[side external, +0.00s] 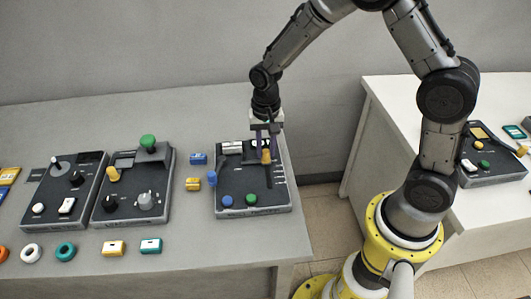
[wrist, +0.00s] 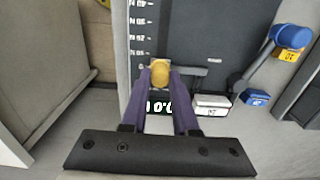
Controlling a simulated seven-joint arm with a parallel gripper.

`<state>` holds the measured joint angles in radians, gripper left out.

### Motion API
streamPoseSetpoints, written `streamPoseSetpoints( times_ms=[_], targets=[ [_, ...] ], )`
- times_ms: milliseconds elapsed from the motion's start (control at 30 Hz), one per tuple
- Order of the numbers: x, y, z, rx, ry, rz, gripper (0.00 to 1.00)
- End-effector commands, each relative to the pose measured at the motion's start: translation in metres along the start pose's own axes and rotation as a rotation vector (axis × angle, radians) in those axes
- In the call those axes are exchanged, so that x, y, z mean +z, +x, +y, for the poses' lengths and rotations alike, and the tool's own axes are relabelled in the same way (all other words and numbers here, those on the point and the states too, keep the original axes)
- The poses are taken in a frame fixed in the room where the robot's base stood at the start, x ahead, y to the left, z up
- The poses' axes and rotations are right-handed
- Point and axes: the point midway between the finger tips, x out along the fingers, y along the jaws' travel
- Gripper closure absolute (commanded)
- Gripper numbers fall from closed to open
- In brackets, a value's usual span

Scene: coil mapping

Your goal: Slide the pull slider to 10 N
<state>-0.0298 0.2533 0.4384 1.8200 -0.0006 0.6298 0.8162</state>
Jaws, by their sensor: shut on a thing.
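The pull slider has a yellow knob (side external: 266,157) on the right side of a dark panel (side external: 235,184); it also shows in the wrist view (wrist: 161,73). My gripper (side external: 263,148) reaches down onto it, and in the wrist view its purple fingers (wrist: 160,80) are shut on the knob from both sides. A white scale (wrist: 141,38) with N marks runs along the panel edge. The knob sits beside the 0 end. A small display (wrist: 160,107) reads about 0.0 between the fingers, partly hidden by them.
The panel also carries a blue button (side external: 226,201), a green button (side external: 251,199) and a blue-ended lever (wrist: 290,36). Two more control panels (side external: 66,190) (side external: 133,188) stand to the left. Small blocks (side external: 193,184) and rings (side external: 66,251) lie loose on the grey table.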

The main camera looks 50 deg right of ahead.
Motion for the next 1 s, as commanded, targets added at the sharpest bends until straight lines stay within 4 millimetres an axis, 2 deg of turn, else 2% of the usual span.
streamPoseSetpoints(
  times_ms=[600,1000],
  targets=[
    [0.017,-0.001,-0.001,-0.001,-0.001,0.000,1.00],
    [0.017,-0.001,-0.001,-0.002,0.000,0.001,1.00]
  ],
)
